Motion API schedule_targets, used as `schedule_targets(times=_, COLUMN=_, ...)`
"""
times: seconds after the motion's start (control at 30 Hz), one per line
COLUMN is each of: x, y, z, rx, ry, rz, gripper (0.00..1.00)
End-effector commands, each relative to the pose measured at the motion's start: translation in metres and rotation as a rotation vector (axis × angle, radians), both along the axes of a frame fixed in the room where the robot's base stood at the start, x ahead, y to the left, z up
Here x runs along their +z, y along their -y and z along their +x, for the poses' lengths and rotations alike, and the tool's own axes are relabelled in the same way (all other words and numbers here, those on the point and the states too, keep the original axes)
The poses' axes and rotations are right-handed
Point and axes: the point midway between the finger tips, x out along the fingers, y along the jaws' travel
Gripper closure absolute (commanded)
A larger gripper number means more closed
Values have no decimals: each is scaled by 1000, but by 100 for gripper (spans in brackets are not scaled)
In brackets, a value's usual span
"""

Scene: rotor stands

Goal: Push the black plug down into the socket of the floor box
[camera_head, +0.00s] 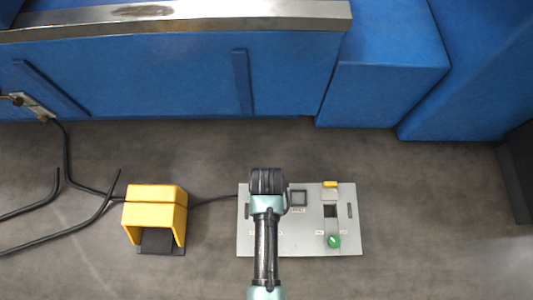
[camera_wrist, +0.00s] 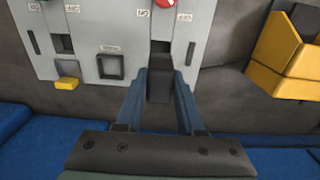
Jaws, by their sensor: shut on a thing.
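The floor box (camera_head: 300,238) is a grey plate on the floor; it also shows at the top of the wrist view (camera_wrist: 108,28). My gripper (camera_head: 267,182) is over its left part in the head view, where the arm hides what lies beneath. In the wrist view my gripper (camera_wrist: 159,73) has its two blue fingers on either side of a dark block, the black plug (camera_wrist: 159,88). The plug's far end is at or close to a dark opening in the plate; I cannot tell how deep it sits. A square black-framed socket (camera_head: 298,198) lies beside the gripper.
The plate also carries a yellow flap (camera_head: 330,184) and a green knob (camera_head: 333,241). A red knob (camera_wrist: 165,2) shows in the wrist view. A yellow pedal housing (camera_head: 155,207) with black cables stands left. Blue padded units (camera_head: 180,75) line the back. Floor is free at right.

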Motion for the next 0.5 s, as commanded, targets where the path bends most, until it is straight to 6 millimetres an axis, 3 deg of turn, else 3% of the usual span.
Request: schedule_targets(times=0.5, x=-44, y=0, z=0, rx=-1, ry=0, rz=0, gripper=100)
